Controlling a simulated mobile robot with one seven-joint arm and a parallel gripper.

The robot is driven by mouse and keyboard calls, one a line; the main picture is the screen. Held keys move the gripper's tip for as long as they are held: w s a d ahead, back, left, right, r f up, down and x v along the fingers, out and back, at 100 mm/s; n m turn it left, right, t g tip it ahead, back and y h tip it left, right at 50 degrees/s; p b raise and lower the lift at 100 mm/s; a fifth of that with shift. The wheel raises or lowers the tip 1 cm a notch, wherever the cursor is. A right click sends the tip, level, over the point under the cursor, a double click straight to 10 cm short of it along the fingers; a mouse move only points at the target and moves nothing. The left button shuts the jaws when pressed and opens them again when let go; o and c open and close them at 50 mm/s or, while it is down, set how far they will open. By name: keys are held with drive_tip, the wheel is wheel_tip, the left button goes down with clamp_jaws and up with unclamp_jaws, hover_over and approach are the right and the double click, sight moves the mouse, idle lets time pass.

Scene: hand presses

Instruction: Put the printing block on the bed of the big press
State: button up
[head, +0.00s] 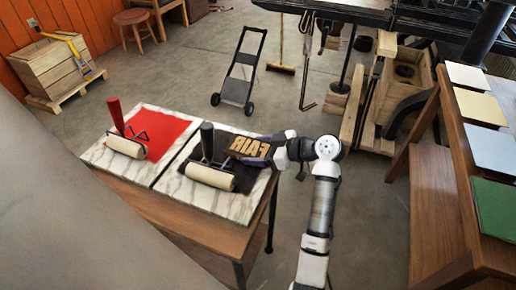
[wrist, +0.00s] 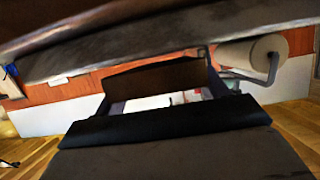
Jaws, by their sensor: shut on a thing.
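The printing block (head: 243,146), brown with raised letters reading "FAIR" in mirror form, is over the black-inked marble slab (head: 190,203) on the table. My gripper (head: 262,152) is shut on its right side. I cannot tell whether the block touches the slab. In the wrist view a dark brown face, likely the block (wrist: 155,79), shows past the dark finger (wrist: 165,120). A press with black iron parts and a wooden frame (head: 377,105) stands at the upper right, partly cut off. I cannot make out its bed.
A black-handled roller (head: 208,178) lies close left of the block. A hand truck (head: 240,75) and broom (head: 281,68) stand behind. A wooden rack with coloured sheets (head: 490,155) is right. Floor between is clear.

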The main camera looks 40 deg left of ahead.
drive_tip(key=shift+f, duration=0.2)
drive_tip(key=shift+f+b, duration=0.2)
drive_tip(key=shift+b, duration=0.1)
drive_tip(key=o, duration=1.2)
